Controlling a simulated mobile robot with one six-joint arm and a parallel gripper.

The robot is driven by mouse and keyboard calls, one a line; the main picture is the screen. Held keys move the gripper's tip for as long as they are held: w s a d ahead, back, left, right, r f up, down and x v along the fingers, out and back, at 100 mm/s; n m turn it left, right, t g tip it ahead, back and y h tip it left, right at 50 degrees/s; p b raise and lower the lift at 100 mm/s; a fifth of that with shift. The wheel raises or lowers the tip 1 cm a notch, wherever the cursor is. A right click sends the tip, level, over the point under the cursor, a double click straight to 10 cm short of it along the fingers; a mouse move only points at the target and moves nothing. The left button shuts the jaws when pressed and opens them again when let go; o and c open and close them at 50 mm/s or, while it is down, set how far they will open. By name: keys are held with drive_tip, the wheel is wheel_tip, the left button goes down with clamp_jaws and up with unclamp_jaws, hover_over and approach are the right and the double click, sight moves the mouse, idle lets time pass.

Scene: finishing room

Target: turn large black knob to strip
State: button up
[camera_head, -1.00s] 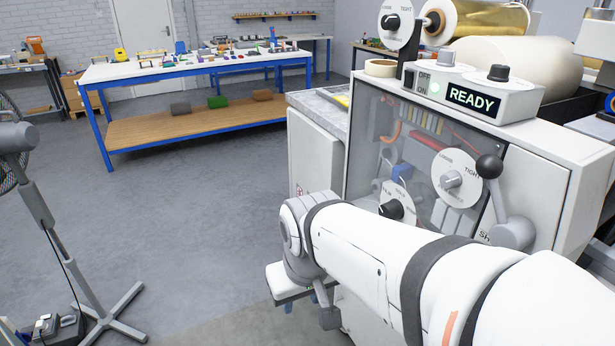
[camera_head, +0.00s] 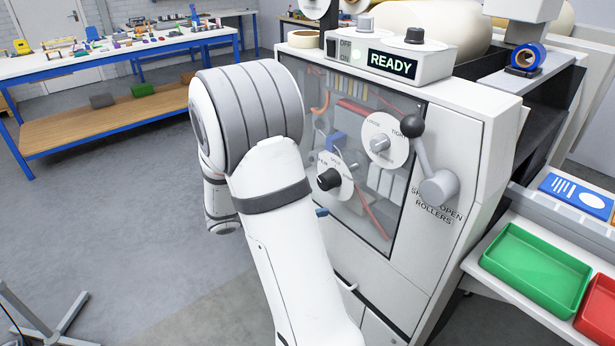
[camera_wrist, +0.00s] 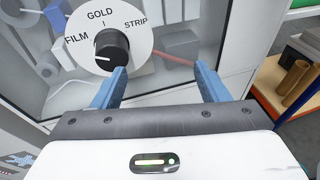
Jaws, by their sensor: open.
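The large black knob (camera_head: 329,179) sits on a white dial (camera_head: 340,168) on the machine's clear front panel. In the wrist view the knob (camera_wrist: 111,47) is in the middle of the dial (camera_wrist: 128,22), marked FILM, GOLD and STRIP. Its white mark lies on the left side, towards FILM rather than STRIP. My gripper (camera_wrist: 161,69) is open and empty, with blue fingers spread in front of the panel. The left fingertip is just below and right of the knob, which is not between the fingers. In the head view my arm hides most of the gripper.
A grey knob (camera_head: 379,143) on a LOOSE/TIGHT dial is above right, beside a lever with a black ball (camera_head: 411,126). The control box (camera_head: 385,59) reads READY. Green (camera_head: 536,267) and red trays stand at right. Open floor (camera_head: 110,230) lies left.

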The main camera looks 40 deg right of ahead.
sight(322, 183)
drive_tip(key=w+d+f+n+t+h, duration=0.2)
drive_tip(key=w+n+t+h, duration=0.1)
drive_tip(key=w+n, duration=0.25)
drive_tip(key=shift+m, duration=0.45)
drive_tip(key=d, duration=0.4)
drive_tip(key=d+p, duration=0.1)
drive_tip(key=d, duration=0.2)
drive_tip(key=shift+w, duration=0.3)
drive_tip(key=shift+c, duration=0.5)
drive_tip(key=c, duration=0.9)
